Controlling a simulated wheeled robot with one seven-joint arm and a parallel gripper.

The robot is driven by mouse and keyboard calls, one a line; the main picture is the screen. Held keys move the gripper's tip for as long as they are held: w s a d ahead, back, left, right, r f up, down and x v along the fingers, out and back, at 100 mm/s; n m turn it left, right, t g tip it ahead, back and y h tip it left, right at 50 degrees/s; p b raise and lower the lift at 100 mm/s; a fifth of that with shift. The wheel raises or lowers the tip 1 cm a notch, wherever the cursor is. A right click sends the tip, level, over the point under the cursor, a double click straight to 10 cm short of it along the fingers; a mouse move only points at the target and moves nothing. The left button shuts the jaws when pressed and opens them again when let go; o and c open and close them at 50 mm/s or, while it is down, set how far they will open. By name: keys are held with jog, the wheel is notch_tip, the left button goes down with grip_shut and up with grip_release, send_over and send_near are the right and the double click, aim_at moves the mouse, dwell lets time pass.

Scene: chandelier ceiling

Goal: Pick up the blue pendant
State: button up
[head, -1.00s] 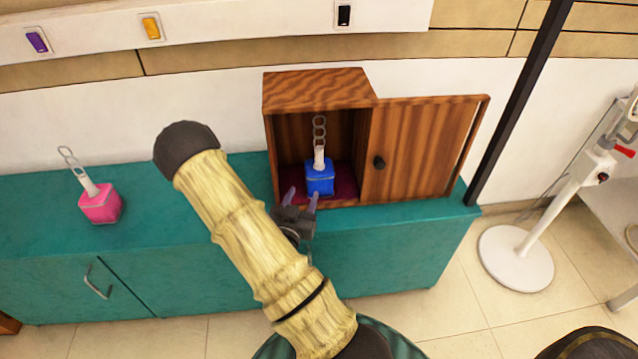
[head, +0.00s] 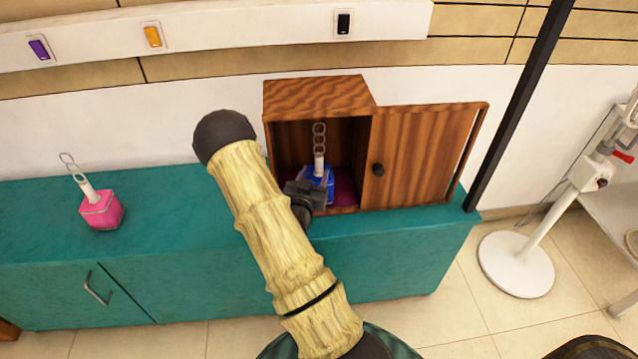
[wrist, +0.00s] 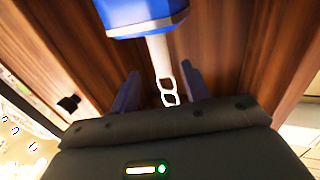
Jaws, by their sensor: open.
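The blue pendant (head: 320,172) stands upright inside the small wooden cabinet (head: 318,98), with its white stem and chain links rising above the blue body. It also shows at the top of the wrist view (wrist: 145,14), where its stem and chain lie in the gap between my two fingers. My gripper (head: 312,185) is open at the cabinet's mouth, right in front of the pendant and partly covering its lower body. In the wrist view my gripper (wrist: 160,88) has a finger on each side of the stem. I cannot tell whether either finger touches the pendant.
The cabinet's wooden door (head: 425,155) stands open to the right. The cabinet rests on a teal counter (head: 180,225). A pink pendant (head: 102,211) stands on the counter at far left, with clear counter between. A dark pole (head: 520,100) rises at right.

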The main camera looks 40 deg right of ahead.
aim_at(318, 163)
jog(key=shift+w+d, duration=0.3)
jog(key=shift+d, duration=0.1)
jog(key=x, duration=0.5)
jog(key=shift+w+r, duration=0.15)
dwell(0.4)
grip_shut()
